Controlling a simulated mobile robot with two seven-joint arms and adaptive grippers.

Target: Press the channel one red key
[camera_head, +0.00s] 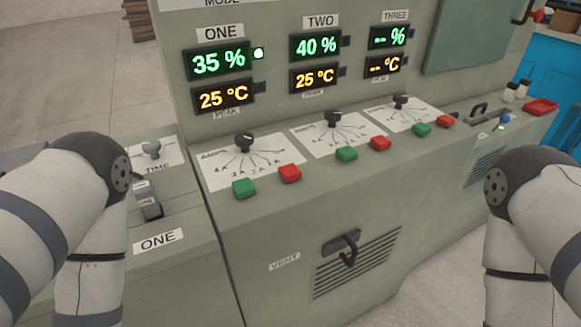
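The channel one red key (289,173) is a small red block on the sloping top of the grey-green cabinet, right of the channel one green key (244,188). Both are below the channel one dial (244,143). The channel one display (222,60) above reads 35 % in green, with 25 °C in amber below and a lit lamp beside it. Nothing touches the red key. My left arm is at the left edge and my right arm at the right edge. Both bend downward out of the frame, and neither gripper is in view.
Channel two has a green key (346,154) and a red key (380,143). Channel three has a green key (421,130) and a red key (444,121). A black handle (343,246) juts from the cabinet front. The space before the cabinet is clear.

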